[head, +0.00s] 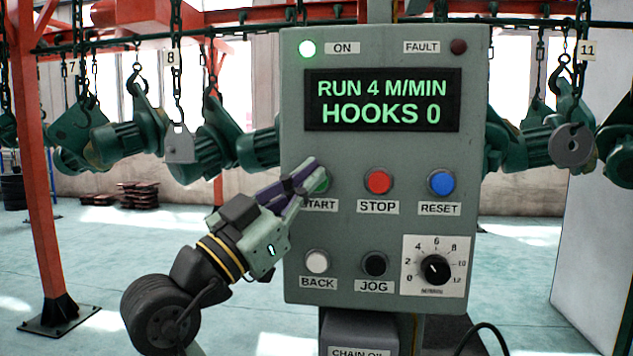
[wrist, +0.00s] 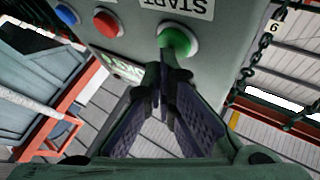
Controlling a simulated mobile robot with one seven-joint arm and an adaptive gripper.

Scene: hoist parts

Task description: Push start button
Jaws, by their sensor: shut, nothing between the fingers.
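The green START button (head: 321,183) is on the grey control panel (head: 385,285), at the left of the middle row of buttons, partly hidden behind my fingers in the head view. My gripper (head: 311,172) is shut and empty. Its fingertips (wrist: 166,58) are right at the button and overlap its lower edge in the wrist view; I cannot tell whether they touch it. The display (head: 382,100) reads RUN 4 M/MIN, HOOKS 0. The ON lamp (head: 308,48) is lit green.
The red STOP button (head: 378,182) and blue RESET button (head: 441,183) are to the right. The white BACK button (head: 317,261), black JOG button (head: 374,264) and speed dial (head: 435,269) are below. Green hoists hang on chains behind. A red post (head: 40,170) stands left.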

